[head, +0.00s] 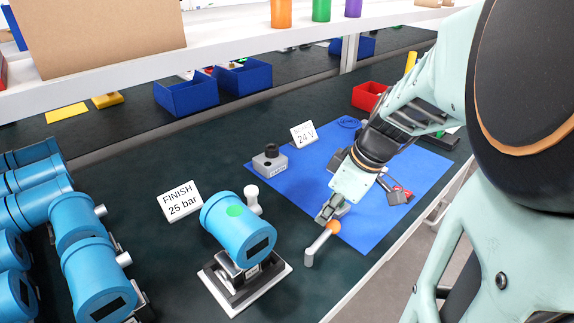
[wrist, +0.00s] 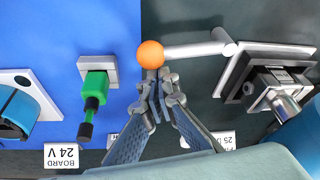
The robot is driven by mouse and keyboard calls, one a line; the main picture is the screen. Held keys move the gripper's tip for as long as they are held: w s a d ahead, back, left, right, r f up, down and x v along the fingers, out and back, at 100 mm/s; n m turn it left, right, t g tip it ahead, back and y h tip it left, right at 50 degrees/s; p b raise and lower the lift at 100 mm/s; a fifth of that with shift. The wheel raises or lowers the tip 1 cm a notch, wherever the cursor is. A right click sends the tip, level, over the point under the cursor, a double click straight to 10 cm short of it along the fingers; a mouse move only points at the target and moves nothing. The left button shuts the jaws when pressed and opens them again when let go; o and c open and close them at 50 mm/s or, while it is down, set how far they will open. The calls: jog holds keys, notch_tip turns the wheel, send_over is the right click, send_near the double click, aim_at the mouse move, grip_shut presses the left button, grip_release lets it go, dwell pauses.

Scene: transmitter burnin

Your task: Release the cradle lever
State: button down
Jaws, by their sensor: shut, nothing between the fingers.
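The cradle (head: 262,290) is a black and pale block on a plate, holding a blue transmitter (head: 228,228) with a green dot. It also shows at the right of the wrist view (wrist: 240,72). Its lever is a silver rod (head: 318,246) with an orange ball knob (head: 333,227), reaching toward the blue mat's edge. In the wrist view the rod (wrist: 190,50) lies across the top. My gripper (head: 329,212) is shut and empty. Its fingertips (wrist: 158,82) are right beside the orange knob (wrist: 150,54); I cannot tell whether they touch it.
A blue mat (head: 360,225) lies behind and right, bearing a grey block with a black knob (head: 270,160). A "24 V" sign (head: 303,134) and a "FINISH 25 bar" sign (head: 181,201) stand nearby. Several blue transmitters (head: 80,225) crowd the left. A shelf (head: 220,40) overhangs the back.

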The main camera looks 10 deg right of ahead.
jog(key=shift+s+d+m, duration=0.15)
jog(key=shift+d+m, duration=0.05)
jog(key=shift+m, duration=0.1)
jog(key=shift+s+d+b, duration=0.3)
jog(key=shift+b, duration=0.05)
dwell(0.3)
